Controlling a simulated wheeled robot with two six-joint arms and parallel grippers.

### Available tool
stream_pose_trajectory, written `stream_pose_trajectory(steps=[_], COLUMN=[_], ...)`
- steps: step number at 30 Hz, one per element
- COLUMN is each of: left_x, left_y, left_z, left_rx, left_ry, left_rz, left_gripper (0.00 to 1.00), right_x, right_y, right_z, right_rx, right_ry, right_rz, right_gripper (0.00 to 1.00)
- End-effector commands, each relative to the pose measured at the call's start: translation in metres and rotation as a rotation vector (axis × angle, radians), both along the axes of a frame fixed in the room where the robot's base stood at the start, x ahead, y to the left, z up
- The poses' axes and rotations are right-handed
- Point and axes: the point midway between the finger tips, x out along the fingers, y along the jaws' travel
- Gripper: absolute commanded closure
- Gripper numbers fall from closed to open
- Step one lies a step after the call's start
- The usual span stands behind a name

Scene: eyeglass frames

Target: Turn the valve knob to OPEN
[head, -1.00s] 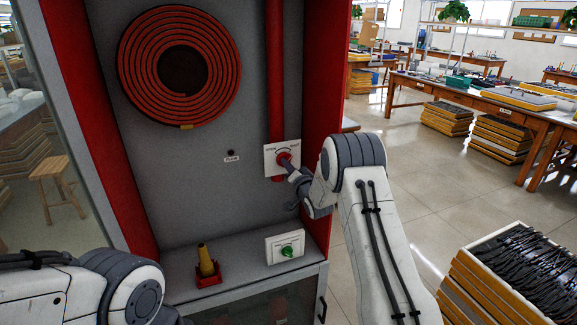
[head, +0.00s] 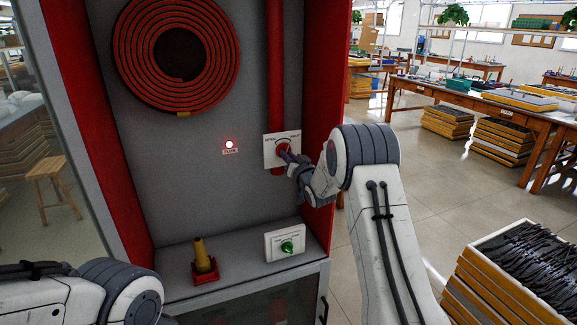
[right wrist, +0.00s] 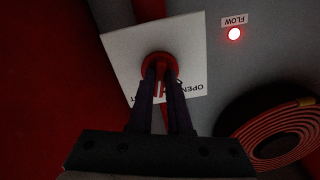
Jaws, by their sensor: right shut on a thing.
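The red valve knob (head: 281,149) sits on a white plate (head: 269,153) in front of the red pipe. The plate carries lettering, with OPEN at its upper left in the head view. My right gripper (head: 287,157) is shut on the knob; the right wrist view shows both fingers on the red knob (right wrist: 159,65). The FLOW light (head: 229,144) glows and also shows lit in the right wrist view (right wrist: 234,34). My left arm is at the lower left of the head view, its gripper out of frame.
The red pipe (head: 274,70) runs down to the plate. A coiled red hose (head: 135,45) hangs at the upper left. A brass nozzle in a red stand (head: 204,262) and a white box with a green knob (head: 285,242) stand on the ledge below. The red cabinet side wall is close right.

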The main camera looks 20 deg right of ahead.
Motion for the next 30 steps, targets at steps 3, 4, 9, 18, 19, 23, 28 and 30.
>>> stream_pose_trajectory(steps=[3, 4, 9, 18, 19, 23, 28, 30], left_x=[0.0, 0.0, 0.0, 0.0, 0.0, 0.0, 0.0, 0.0], left_y=[0.0, 0.0, 0.0, 0.0, 0.0, 0.0, 0.0, 0.0], left_z=[-0.022, -0.026, -0.046, -0.083, -0.087, -0.101, -0.117, -0.122], left_rx=[0.0, 0.0, 0.0, 0.0, 0.0, 0.0, 0.0, 0.0], left_ry=[0.0, 0.0, 0.0, 0.0, 0.0, 0.0, 0.0, 0.0], left_rz=[0.0, 0.0, 0.0, 0.0, 0.0, 0.0, 0.0, 0.0], left_gripper=[0.5, 0.5, 0.5, 0.5, 0.5, 0.5, 0.5, 0.5], right_x=[0.0, 0.0, 0.0, 0.0, 0.0, 0.0, 0.0, 0.0], right_y=[-0.001, -0.001, -0.001, -0.001, -0.001, -0.001, -0.001, -0.001], right_z=[-0.005, -0.006, -0.006, -0.006, -0.005, -0.005, -0.004, -0.004], right_rx=[-0.11, -0.139, -0.3, -0.586, -0.614, -0.733, -0.868, -0.917], right_ry=[-0.007, -0.007, -0.012, -0.022, -0.023, -0.027, -0.031, -0.032], right_rz=[-0.002, -0.002, -0.002, -0.002, -0.002, -0.003, -0.001, -0.001], right_gripper=[1.0, 1.0, 1.0, 1.0, 1.0, 1.0, 1.0, 1.0])
